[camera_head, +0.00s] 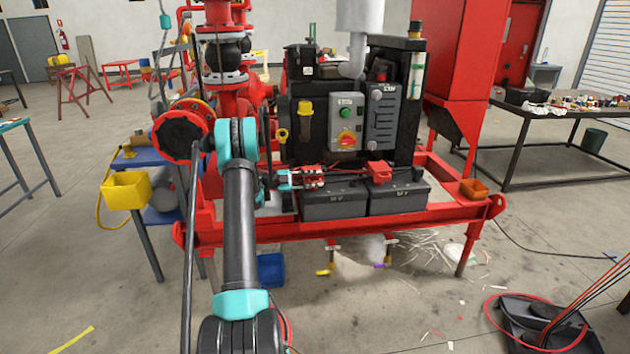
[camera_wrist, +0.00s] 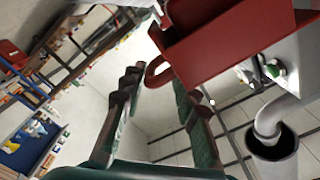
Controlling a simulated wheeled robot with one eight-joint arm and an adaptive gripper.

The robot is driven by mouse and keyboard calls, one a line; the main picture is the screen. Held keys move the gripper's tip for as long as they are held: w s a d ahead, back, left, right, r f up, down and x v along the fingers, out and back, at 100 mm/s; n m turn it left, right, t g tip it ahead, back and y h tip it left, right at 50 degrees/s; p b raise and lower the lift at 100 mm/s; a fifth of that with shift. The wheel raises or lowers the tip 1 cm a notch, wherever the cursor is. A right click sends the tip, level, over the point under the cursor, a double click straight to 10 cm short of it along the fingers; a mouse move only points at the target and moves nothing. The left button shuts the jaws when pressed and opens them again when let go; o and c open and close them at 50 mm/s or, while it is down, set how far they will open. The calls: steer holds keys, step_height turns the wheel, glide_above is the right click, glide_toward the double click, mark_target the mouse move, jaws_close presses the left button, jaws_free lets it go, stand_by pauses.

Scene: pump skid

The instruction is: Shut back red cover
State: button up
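Two black batteries (camera_head: 335,203) sit side by side on the red skid in the head view. A boxy red cover (camera_head: 379,172) lies over the top of the right one. More red parts (camera_head: 312,174) are on the left one, beside my teal gripper (camera_head: 287,179); they are too small to tell apart. In the wrist view a red cover (camera_wrist: 225,40) fills the upper right. It has a rounded loop tab (camera_wrist: 157,73) on its near edge. My gripper (camera_wrist: 157,84) is open, its two dark green fingers apart, with the tab near and between the tips. Contact cannot be told.
A grey control box (camera_head: 347,123) with green and red buttons stands behind the batteries. A red-rimmed skid frame (camera_head: 440,211) runs under them. A yellow bin (camera_head: 126,190) is at left. A cluttered table (camera_head: 570,108) is at right. A grey pipe (camera_wrist: 285,110) shows in the wrist view.

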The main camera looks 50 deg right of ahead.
steer(key=v, duration=1.2)
